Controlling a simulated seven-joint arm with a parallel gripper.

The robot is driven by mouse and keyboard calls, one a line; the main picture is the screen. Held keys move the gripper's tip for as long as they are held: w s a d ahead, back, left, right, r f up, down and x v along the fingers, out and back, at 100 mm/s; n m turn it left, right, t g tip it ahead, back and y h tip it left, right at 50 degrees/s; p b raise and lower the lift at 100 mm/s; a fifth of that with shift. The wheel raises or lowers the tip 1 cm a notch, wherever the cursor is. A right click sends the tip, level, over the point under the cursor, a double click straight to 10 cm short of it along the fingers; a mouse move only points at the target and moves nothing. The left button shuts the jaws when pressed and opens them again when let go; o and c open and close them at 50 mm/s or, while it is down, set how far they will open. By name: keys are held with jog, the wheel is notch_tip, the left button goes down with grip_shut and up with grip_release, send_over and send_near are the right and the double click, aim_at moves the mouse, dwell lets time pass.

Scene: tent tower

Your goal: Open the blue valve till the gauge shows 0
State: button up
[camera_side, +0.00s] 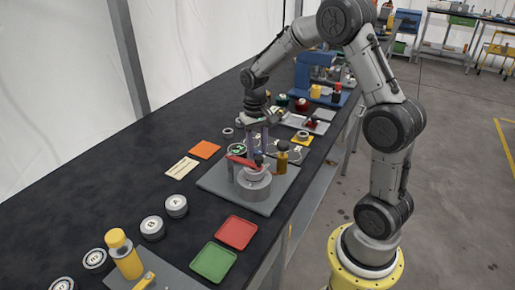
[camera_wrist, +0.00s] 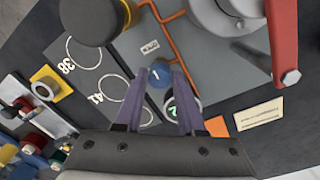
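My gripper (camera_side: 258,146) points down over a grey plate (camera_side: 218,181). In the wrist view its two purple fingers (camera_wrist: 160,72) stand apart. A round blue piece marked 1 (camera_wrist: 157,75) shows between the fingertips, and I cannot tell whether they touch it. A red lever (camera_side: 243,162) reaches over a silver round housing (camera_side: 254,185); the lever also shows at the right of the wrist view (camera_wrist: 283,45). No gauge reading is legible.
A yellow cylinder with a dark top (camera_side: 282,158) stands on the plate, right of my gripper. Red (camera_side: 236,232) and green (camera_side: 213,262) trays lie in front. Round lettered weights (camera_side: 152,228) line the left. An orange square (camera_side: 204,149) and a label card (camera_side: 182,167) lie behind.

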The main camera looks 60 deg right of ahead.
aim_at(256, 151)
jog(key=o, duration=0.4)
jog(key=r, duration=1.4)
jog(key=shift+w+a, duration=0.15)
jog(key=shift+a, duration=0.1)
jog(key=shift+f, duration=0.1)
jog(key=s+a+r+n+t, duration=0.3)
jog(key=s+a+r, duration=0.5)
jog(key=a, duration=0.1)
jog(key=s+a+f+n+t, duration=0.1)
jog(key=s+f, duration=0.1)
jog(key=s, duration=0.2)
jog(key=s+a+f+n+t, duration=0.1)
jog(key=s+a+f, duration=0.1)
jog(key=s+f, duration=0.1)
jog(key=s+a+f+n, duration=0.2)
jog(key=s, duration=0.3)
jog(key=shift+s+f+t, duration=0.2)
jog(key=shift+f+t, duration=0.15)
jog(key=shift+t, duration=0.05)
